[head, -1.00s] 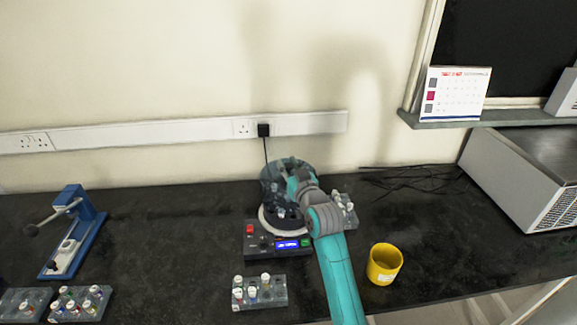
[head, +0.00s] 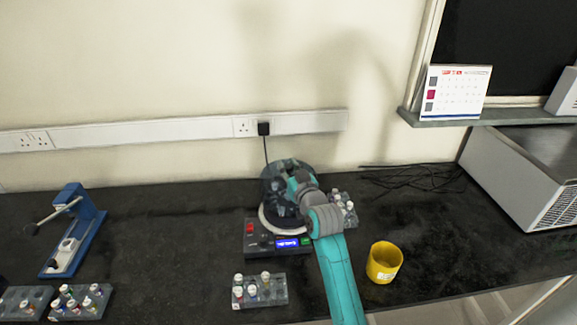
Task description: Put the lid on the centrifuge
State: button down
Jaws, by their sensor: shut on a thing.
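The centrifuge (head: 263,242) stands on the black bench, with a red button and a lit blue display on its front panel. The dark translucent lid (head: 277,178) is over the centrifuge's round white-rimmed bowl, covering most of it. My gripper (head: 294,186) is at the lid's right side and is shut on it. My wrist and arm hide part of the lid and the bowl's right side. I cannot tell whether the lid touches the rim all round.
A vial rack (head: 259,291) stands in front of the centrifuge, and another rack (head: 345,208) is right behind my arm. A yellow cup (head: 384,262) is at the right. A blue press (head: 75,230) and more racks (head: 80,301) are at the left. The bench between is clear.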

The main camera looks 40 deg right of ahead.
jog(key=shift+f, duration=1.6)
jog(key=shift+f, duration=0.35)
jog(key=shift+f, duration=1.45)
jog(key=shift+c, duration=1.6)
grip_release()
jog(key=shift+r, duration=0.1)
jog(key=shift+r, duration=2.9)
